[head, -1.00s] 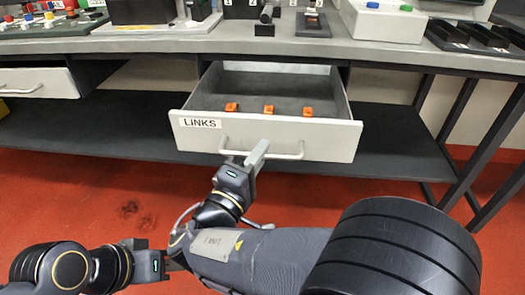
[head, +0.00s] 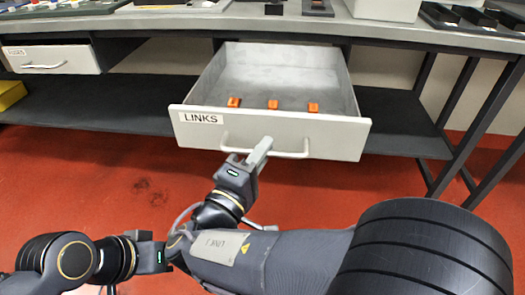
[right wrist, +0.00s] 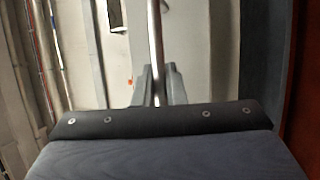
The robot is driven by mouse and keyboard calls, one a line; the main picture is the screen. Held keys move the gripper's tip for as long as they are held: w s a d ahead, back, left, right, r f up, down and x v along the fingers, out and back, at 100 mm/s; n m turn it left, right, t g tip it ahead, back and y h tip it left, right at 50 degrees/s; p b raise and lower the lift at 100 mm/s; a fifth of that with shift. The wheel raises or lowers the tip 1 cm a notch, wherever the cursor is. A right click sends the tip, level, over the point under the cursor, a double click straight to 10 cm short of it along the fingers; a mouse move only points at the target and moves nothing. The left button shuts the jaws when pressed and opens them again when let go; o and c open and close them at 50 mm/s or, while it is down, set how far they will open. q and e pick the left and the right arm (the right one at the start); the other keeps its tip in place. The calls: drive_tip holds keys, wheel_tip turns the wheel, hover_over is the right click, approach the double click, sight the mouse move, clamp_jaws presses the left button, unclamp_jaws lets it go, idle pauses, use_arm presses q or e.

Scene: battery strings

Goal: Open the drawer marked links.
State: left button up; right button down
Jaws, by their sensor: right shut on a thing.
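The drawer marked LINKS (head: 270,133) stands pulled well out from under the bench in the head view. Several orange links lie on its floor, one of them near the middle (head: 272,104). My right gripper (head: 262,150) is shut on the drawer's bar handle (head: 292,154), left of the handle's middle. In the right wrist view the handle bar (right wrist: 155,50) runs between the two fingers (right wrist: 158,85). My left gripper (head: 160,257) is low at the left, apart from the drawer; its fingertips are hidden behind my right arm.
A closed drawer marked FUSES (head: 50,58) is at the left under the bench (head: 250,22). A dark lower shelf (head: 100,105) runs below, with a yellow box (head: 10,94) at its left end. The red floor in front is clear.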

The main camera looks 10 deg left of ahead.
drive_tip(key=c, duration=1.5)
unclamp_jaws()
